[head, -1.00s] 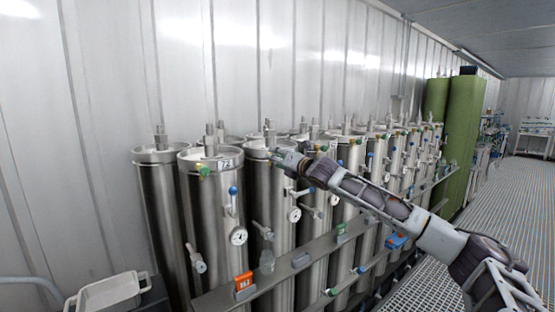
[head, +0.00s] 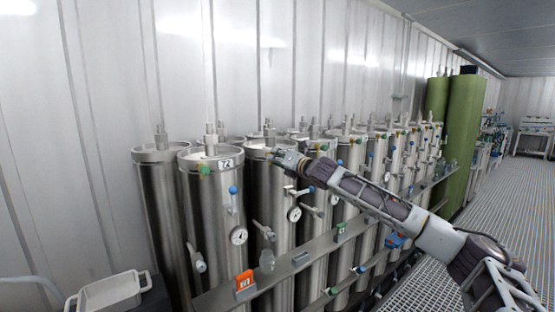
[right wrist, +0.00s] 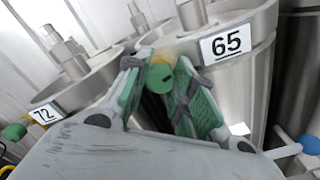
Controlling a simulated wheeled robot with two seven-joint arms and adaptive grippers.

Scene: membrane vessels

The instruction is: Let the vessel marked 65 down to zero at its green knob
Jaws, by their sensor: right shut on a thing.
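The vessel marked 65 (right wrist: 245,85) is a steel cylinder with a white number plate near its top in the right wrist view. In the head view this vessel (head: 262,200) stands right of the vessel marked 72 (head: 208,225). Its green knob (right wrist: 158,80), on a brass-coloured fitting, sits between the fingers of my right gripper (right wrist: 160,76). That gripper is shut on the knob. In the head view my right gripper (head: 284,159) is at the top of vessel 65 and covers the knob. My left gripper is not in view.
Vessel 72's green knob (right wrist: 14,132) is at the left of the wrist view. Blue-handled valves (head: 233,190) and a round gauge (head: 238,235) project from the vessel fronts. A rail (head: 215,296) runs before them with an orange tag (head: 245,281). Open floor lies right.

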